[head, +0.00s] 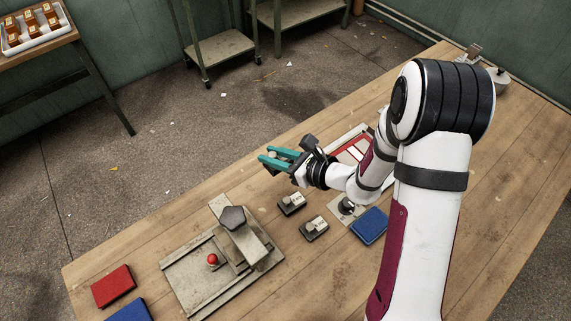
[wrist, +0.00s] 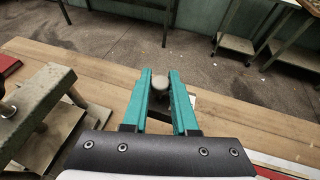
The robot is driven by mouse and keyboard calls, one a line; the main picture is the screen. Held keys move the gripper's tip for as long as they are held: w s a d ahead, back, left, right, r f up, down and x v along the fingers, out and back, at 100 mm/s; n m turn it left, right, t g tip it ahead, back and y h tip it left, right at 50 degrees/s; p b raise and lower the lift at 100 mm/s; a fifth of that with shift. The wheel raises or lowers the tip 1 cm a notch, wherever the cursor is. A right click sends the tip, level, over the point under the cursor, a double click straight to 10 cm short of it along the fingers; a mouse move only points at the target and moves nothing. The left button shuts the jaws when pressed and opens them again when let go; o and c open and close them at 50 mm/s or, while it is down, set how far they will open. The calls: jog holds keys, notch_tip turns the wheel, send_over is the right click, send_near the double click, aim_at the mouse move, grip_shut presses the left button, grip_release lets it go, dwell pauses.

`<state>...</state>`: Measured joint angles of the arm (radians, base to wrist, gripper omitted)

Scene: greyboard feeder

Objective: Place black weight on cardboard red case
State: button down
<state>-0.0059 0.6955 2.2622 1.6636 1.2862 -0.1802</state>
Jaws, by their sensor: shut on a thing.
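My gripper (head: 281,158) has teal fingers and is raised above the table's far edge. It is shut on the black weight, whose pale rounded knob (wrist: 161,84) shows between the fingertips in the wrist view (wrist: 160,92). Its dark body is mostly hidden by the fingers. A flat red case (head: 113,286) lies at the table's near left corner, well away from my gripper. Another red flat item with white panels (head: 352,151) lies behind my arm, partly hidden. Two similar dark blocks with grey tops, one (head: 291,204) and another (head: 314,229), stand on the table.
A grey board feeder (head: 180,279) with a red knob (head: 212,259) and a raised post stands between my gripper and the left red case. Blue cases lie at the lower left (head: 128,311) and right of centre (head: 370,225). The wooden table (head: 300,270) is bare in front.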

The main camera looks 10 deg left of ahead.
jog(key=shift+r, duration=0.35)
jog(key=shift+w+d, duration=0.2)
jog(key=shift+d, duration=0.1)
jog(key=w+d+r+m+t+h, duration=0.1)
jog(key=w+d+m+t+h, duration=0.15)
jog(key=d, duration=0.75)
jog(key=w+d+r+m+t+h, duration=0.1)
jog(key=w+d+m+t+h, duration=0.2)
jog(key=d, duration=0.7)
jog(key=w+d+m+t+h, duration=0.1)
jog(key=d+m+h, duration=0.25)
jog(key=d, duration=0.55)
send_over(353, 155)
jog(key=shift+y, duration=0.4)
notch_tip(353, 155, down, 6)
jog(key=shift+f, duration=2.2)
jog(key=shift+f, duration=0.1)
jog(key=c, duration=0.7)
grip_release()
